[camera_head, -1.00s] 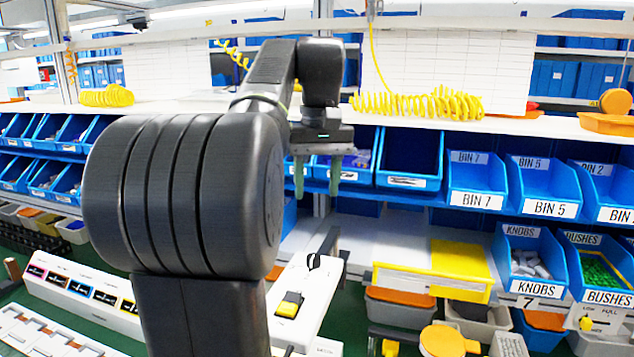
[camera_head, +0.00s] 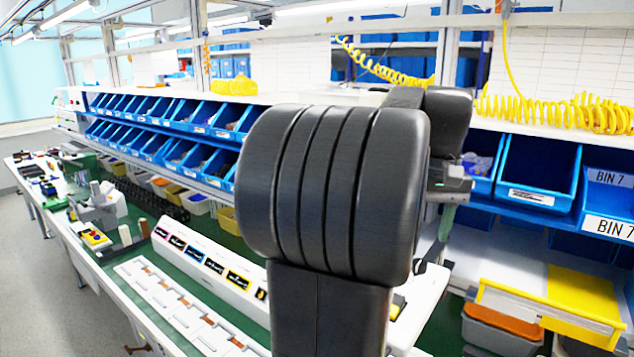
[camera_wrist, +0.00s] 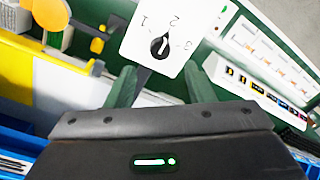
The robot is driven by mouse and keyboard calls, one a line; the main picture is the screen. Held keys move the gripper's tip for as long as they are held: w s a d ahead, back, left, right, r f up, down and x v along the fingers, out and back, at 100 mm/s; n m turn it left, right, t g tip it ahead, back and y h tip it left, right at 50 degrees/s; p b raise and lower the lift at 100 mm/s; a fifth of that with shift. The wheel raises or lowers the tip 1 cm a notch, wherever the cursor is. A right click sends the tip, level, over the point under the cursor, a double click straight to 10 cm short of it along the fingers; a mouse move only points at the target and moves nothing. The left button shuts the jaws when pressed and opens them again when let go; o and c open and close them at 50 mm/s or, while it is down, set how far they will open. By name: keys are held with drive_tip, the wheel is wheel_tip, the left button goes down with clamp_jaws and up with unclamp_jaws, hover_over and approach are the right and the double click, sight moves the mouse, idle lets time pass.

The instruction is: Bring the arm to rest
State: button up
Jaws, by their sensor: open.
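My gripper (camera_head: 445,222) is raised above the bench in the head view, mostly hidden behind my dark arm. In the wrist view my gripper (camera_wrist: 160,88) shows two green fingers spread apart with nothing between them. Beyond the fingers is the white rotary switch panel (camera_wrist: 200,22), marked 1, 2 and 3. Its black knob (camera_wrist: 159,47) sits clear of the fingers. I cannot tell for certain which number the knob's pointer is on. In the head view my arm covers most of this panel.
Blue bins (camera_head: 540,172) line the shelf behind my gripper. A yellow plate (camera_head: 583,300) lies at the right. A white box with coloured labels (camera_head: 208,262) and a long white strip (camera_head: 175,305) lie on the bench at left. Grey floor (camera_head: 50,290) is open at far left.

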sight(419, 261)
wheel_tip(419, 261, down, 6)
drive_tip(key=shift+a+f, duration=0.1)
drive_tip(key=shift+a, duration=0.05)
idle(0.5)
wheel_tip(419, 261, up, 14)
wheel_tip(419, 261, down, 14)
drive_tip(key=shift+f+p, duration=0.1)
drive_tip(key=shift+p, duration=0.2)
drive_tip(key=shift+n, duration=0.5)
drive_tip(key=n, duration=0.4)
drive_tip(key=shift+n, duration=0.3)
drive_tip(key=n, duration=0.6)
drive_tip(key=shift+a, duration=0.1)
drive_tip(key=shift+w+r+g, duration=0.1)
drive_tip(key=shift+r+g, duration=0.2)
drive_tip(key=shift+r, duration=1.6)
